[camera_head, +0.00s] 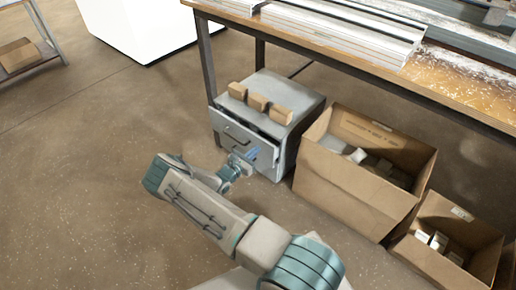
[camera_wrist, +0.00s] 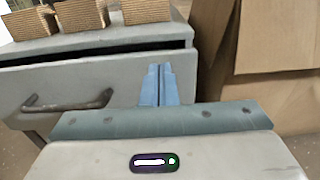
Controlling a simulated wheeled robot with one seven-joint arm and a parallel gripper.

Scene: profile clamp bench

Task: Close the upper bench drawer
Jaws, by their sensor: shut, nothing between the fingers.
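The grey drawer cabinet (camera_head: 308,100) stands under the workbench. Its upper drawer (camera_head: 262,150) is a little open, with a dark gap between its front and the cabinet top. In the wrist view the drawer front (camera_wrist: 60,85) fills the left and middle, and its dark bar handle (camera_wrist: 70,104) is at the left. My gripper (camera_head: 252,154) is at the right part of the drawer front, right of the handle. Its blue fingers (camera_wrist: 161,72) are shut together and empty, pointing at the front. I cannot tell whether they touch it.
Several small cardboard boxes (camera_head: 257,101) sit on the cabinet top. A large open carton (camera_head: 345,188) stands close to the cabinet's right, with a smaller carton (camera_head: 440,265) beyond. The workbench (camera_head: 340,52) overhangs behind. The floor (camera_head: 100,170) on the left is clear.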

